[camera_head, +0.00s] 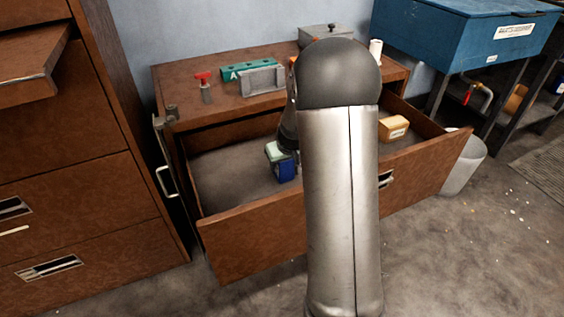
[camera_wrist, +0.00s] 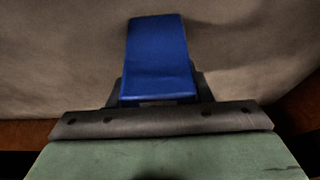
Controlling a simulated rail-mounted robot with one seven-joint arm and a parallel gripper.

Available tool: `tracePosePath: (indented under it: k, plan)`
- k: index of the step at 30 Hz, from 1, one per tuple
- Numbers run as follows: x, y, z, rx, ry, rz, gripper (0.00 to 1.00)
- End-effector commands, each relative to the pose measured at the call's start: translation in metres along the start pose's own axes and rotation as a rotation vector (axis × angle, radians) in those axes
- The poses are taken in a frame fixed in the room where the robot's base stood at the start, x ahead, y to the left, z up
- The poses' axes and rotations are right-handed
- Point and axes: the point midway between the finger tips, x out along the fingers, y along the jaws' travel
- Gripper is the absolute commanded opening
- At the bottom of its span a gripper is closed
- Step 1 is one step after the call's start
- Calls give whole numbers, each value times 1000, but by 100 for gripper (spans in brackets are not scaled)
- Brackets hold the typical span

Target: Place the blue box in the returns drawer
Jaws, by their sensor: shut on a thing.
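The blue box (camera_head: 286,171) is inside the open drawer (camera_head: 250,240), seen left of my silver arm in the head view. In the wrist view the blue box (camera_wrist: 157,55) juts out ahead of my gripper (camera_wrist: 155,98), which is shut on its near end. The drawer's grey floor (camera_wrist: 60,60) lies beyond the box. I cannot tell whether the box touches the floor. My arm hides the middle of the drawer and most of the gripper in the head view.
A tan box (camera_head: 393,128) lies in the drawer's right part. A red-handled tool (camera_head: 204,88), a green block (camera_head: 236,70) and a grey block (camera_head: 263,80) are on the cabinet top.

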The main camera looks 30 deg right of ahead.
Motion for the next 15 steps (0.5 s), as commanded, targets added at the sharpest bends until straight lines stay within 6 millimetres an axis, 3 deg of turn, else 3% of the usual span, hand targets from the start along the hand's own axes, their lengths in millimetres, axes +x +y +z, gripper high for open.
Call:
tracePosePath:
  k: [1,3,15]
  plan:
    - [1,0,1,0,0,0,51]
    - [1,0,0,0,0,0,67]
    - [-9,0,-2,0,1,0,67]
